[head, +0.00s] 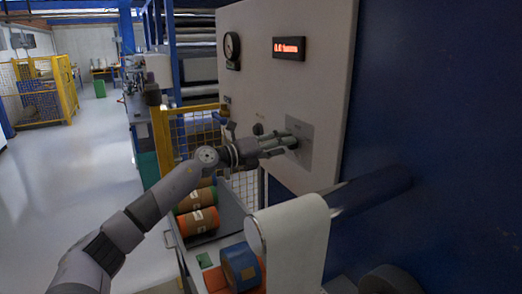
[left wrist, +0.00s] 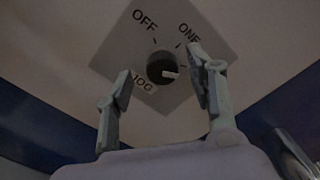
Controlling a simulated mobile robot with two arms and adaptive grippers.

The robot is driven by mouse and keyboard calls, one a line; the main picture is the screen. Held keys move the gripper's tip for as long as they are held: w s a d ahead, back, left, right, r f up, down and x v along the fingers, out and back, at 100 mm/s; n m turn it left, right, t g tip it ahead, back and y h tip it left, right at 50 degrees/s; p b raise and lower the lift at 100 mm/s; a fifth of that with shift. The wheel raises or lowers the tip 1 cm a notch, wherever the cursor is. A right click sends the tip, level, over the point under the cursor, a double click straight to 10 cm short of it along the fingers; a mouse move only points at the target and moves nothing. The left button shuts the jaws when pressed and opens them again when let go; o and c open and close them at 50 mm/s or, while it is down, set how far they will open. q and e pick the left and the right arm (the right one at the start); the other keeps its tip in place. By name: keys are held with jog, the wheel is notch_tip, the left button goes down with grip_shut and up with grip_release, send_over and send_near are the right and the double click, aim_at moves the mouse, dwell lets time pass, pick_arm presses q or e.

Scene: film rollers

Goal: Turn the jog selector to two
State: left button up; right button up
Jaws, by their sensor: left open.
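The jog selector is a round dark knob (left wrist: 161,66) with a pale pointer mark, on a grey plate (left wrist: 180,28) in the left wrist view. OFF is printed upper left, ONE upper right and JOG lower left. The pale mark points right and slightly down; the plate there is partly hidden by a finger, and no label shows. My left gripper (left wrist: 160,62) is open, its fingers on either side of the knob; contact cannot be told. In the head view my left gripper (head: 288,144) reaches the grey plate (head: 303,132) and hides the knob. My right gripper is not in view.
Open floor lies left.

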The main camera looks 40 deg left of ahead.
pick_arm(q)
jog(key=v, duration=1)
jog(key=shift+s, duration=0.15)
jog(key=shift+f, duration=0.1)
dwell(0.5)
